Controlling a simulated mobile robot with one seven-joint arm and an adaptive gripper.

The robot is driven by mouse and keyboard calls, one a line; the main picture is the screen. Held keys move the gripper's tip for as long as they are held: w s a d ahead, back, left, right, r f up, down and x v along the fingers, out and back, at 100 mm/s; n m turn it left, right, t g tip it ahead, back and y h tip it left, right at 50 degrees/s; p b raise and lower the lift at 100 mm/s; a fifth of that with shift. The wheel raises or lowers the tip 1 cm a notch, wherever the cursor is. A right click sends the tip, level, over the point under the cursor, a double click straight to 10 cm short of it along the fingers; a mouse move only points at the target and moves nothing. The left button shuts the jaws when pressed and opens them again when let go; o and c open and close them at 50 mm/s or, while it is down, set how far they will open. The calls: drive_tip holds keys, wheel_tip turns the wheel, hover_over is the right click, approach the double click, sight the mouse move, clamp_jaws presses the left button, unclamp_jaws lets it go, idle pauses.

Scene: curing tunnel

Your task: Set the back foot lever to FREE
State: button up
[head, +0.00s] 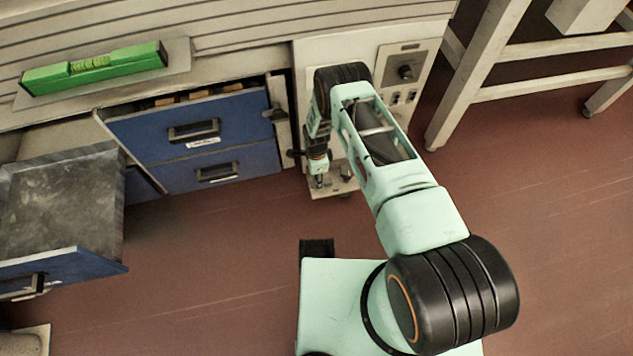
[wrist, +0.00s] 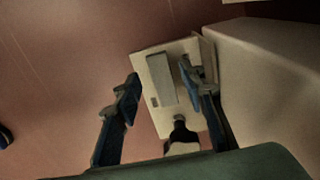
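A pale foot plate (head: 335,190) juts out low at the base of the machine cabinet. A small upright metal part (head: 346,172) stands on it, right of my gripper (head: 318,181). In the wrist view the plate (wrist: 152,57) carries a grey raised block (wrist: 160,80) and a dark part with a pale end (wrist: 181,132). Which of these is the back foot lever, and its setting, I cannot tell. My gripper (wrist: 160,76) points down over the plate, its blue fingers wide apart with the block showing between them. The right finger hides part of the plate.
A control panel with a dark knob (head: 405,72) is on the cabinet front. Blue drawers (head: 190,125) stand left of it, and an open blue drawer (head: 65,200) juts out further left. A pale bench frame (head: 475,75) stands right. The red floor between is clear.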

drive_tip(key=shift+f, duration=1)
clamp_jaws()
